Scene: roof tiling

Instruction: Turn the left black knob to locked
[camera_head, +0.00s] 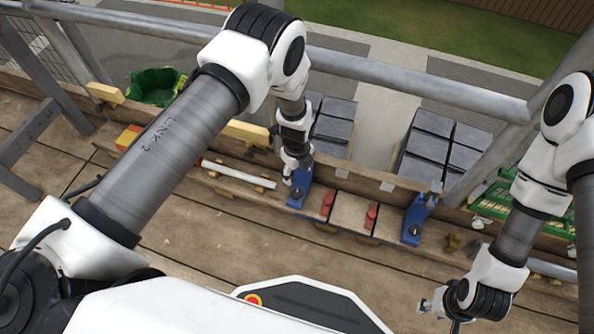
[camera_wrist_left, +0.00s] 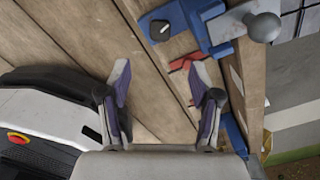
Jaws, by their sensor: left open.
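The left blue bracket (camera_head: 300,190) stands on the plank ledge in the head view, with a small black knob (camera_head: 296,194) low on it. My left gripper (camera_head: 291,181) is just above and partly in front of this bracket. In the left wrist view the gripper (camera_wrist_left: 164,88) is open with nothing between its fingers. My right gripper (camera_head: 434,310) hangs low at the right.
Two red clamps (camera_head: 328,203) (camera_head: 371,217) lie between the brackets. A white tube (camera_head: 238,174) lies left of the left bracket. Stacks of dark tiles (camera_head: 440,145) stand beyond the metal rail (camera_head: 420,86). The plank floor (camera_head: 230,240) is clear in the middle.

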